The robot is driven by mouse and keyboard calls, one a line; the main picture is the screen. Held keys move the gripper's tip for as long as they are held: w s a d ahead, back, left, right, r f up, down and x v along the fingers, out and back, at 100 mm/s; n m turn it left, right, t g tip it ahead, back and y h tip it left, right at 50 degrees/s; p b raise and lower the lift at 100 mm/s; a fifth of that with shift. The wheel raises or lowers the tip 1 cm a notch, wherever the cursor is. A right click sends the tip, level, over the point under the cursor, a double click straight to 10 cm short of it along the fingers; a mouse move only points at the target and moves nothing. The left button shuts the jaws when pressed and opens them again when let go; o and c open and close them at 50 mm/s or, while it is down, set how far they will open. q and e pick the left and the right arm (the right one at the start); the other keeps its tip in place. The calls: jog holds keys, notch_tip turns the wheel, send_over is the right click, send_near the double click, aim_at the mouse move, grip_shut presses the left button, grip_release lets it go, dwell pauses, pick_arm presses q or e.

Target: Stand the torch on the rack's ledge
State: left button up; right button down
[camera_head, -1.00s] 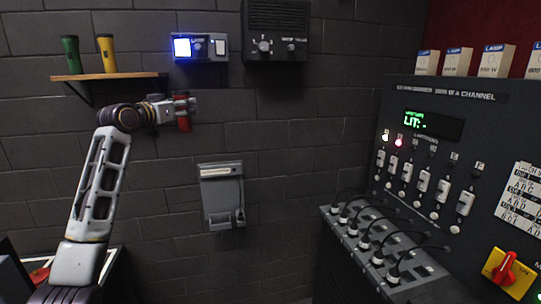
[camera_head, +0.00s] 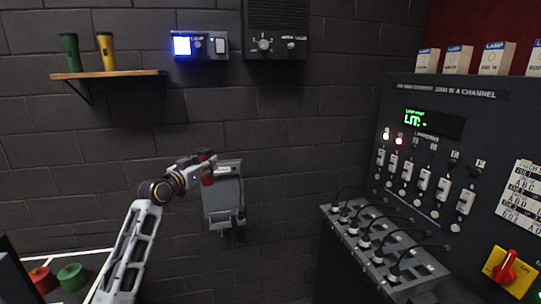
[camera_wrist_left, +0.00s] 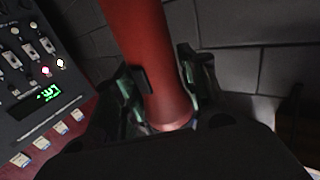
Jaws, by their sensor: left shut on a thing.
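My left gripper (camera_head: 211,164) is shut on a red torch (camera_head: 206,178) and holds it roughly upright, clear of any shelf. In the head view the torch overlaps the upper left edge of a grey wall unit (camera_head: 226,198) with a small ledge low down; the gap in depth I cannot tell. In the left wrist view the red torch (camera_wrist_left: 150,50) fills the space between the fingers (camera_wrist_left: 160,92). A wooden wall shelf (camera_head: 125,74) on a bracket at upper left bears an upright green torch (camera_head: 70,52) and a yellow torch (camera_head: 106,52). My right gripper is not in view.
A lit switch box (camera_head: 200,46) and a dark speaker panel (camera_head: 276,30) hang on the wall above. A control console (camera_head: 440,150) with sliders and a cable-filled patch box (camera_head: 375,250) stand at right. Red and green round things (camera_head: 71,277) lie on a table at lower left.

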pick_arm(q)
jog(key=s+d+f+y, duration=0.1)
jog(key=s+f, duration=0.3)
jog(key=f, duration=0.3)
jog(key=s+d+f+n, duration=0.1)
jog(key=s+f, duration=0.2)
jog(key=f, duration=0.5)
jog(key=s+d+f+y, duration=0.1)
jog(key=s+f, duration=0.3)
jog(key=f, duration=0.3)
jog(key=s+a+f+n+y+b, duration=0.1)
jog(key=s+f+y, duration=0.1)
jog(key=s+f, duration=0.5)
jog(key=s+a+f+n+t+y, duration=0.1)
jog(key=s+f+n+y, duration=0.1)
jog(key=s+f, duration=0.6)
jog(key=s, duration=0.4)
jog(key=shift+y+b, duration=0.4)
jog(key=shift+a+f, duration=0.1)
jog(key=shift+a, duration=0.1)
